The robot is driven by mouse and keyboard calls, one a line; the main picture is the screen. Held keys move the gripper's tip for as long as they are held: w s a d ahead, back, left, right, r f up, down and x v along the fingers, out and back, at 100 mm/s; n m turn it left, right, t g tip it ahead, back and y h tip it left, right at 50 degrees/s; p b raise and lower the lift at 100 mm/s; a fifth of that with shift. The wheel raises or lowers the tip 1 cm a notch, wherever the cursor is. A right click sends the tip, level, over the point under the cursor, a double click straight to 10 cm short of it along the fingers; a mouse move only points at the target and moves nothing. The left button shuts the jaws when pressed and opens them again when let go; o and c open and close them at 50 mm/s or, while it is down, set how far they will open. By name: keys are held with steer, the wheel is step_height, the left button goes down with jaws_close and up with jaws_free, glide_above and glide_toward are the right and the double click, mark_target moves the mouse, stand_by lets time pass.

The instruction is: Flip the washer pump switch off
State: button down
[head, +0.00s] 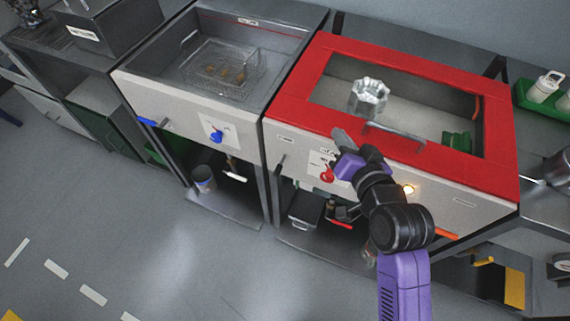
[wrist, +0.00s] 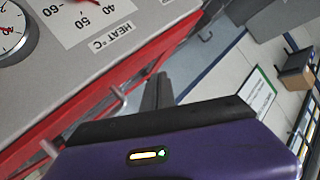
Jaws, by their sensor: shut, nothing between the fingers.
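A red-framed machine (head: 420,80) with a glass window stands at centre right. I cannot read which control is the pump switch. My gripper (head: 340,137) is shut and empty, just above the red knob by the frame's front edge. In the wrist view, the shut fingers (wrist: 157,92) point past a panel marked "HEAT °C" (wrist: 110,42), with a metal peg (wrist: 118,97) close on their left. Contact is not visible.
A bar handle (head: 395,131) crosses the red frame's front beside my arm. A grey machine (head: 180,65) on the left holds a wire basket (head: 222,70) and has a blue knob (head: 216,136). A gauge (wrist: 12,30) shows at the wrist view's left. Open floor lies in front.

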steer(key=w+a+r+g+y+p, duration=0.1)
steer(key=w+a+r+g, duration=0.1)
steer(key=w+a+g, duration=0.15)
steer(key=g, duration=0.6)
glide_toward(279, 171)
steer(key=shift+m, duration=0.4)
steer(key=p+x, duration=0.1)
steer(key=x, duration=0.6)
steer(key=shift+w+d, duration=0.1)
steer(key=shift+w, duration=0.05)
steer(key=shift+s+f+n+t+b, duration=0.2)
steer(key=shift+f+n+t+b, duration=0.4)
steer(key=shift+f+t, duration=0.65)
steer(key=shift+r, duration=0.1)
